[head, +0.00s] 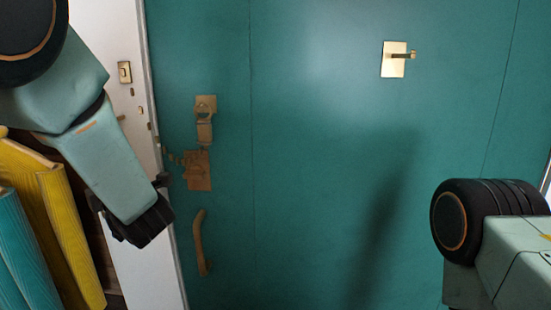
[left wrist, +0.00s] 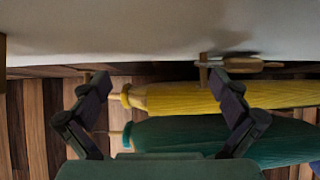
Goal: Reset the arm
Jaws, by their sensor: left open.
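My left gripper (head: 146,220) hangs at the left of the head view, in front of the white door frame and beside the teal door (head: 310,200). In the left wrist view its two dark fingers (left wrist: 160,105) are spread apart. Nothing is gripped between them. A yellow rolled or folded item (left wrist: 190,99) and a green one (left wrist: 215,142) show beyond the fingers. My right arm shows at the lower right of the head view, but its gripper is out of the picture.
The door carries a brass latch (head: 205,118), a curved handle (head: 200,243) and a brass hook plate (head: 394,60). A brass strike plate (head: 125,72) is on the white frame (head: 120,40). Yellow (head: 62,225) and teal (head: 15,250) items stand close at the left.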

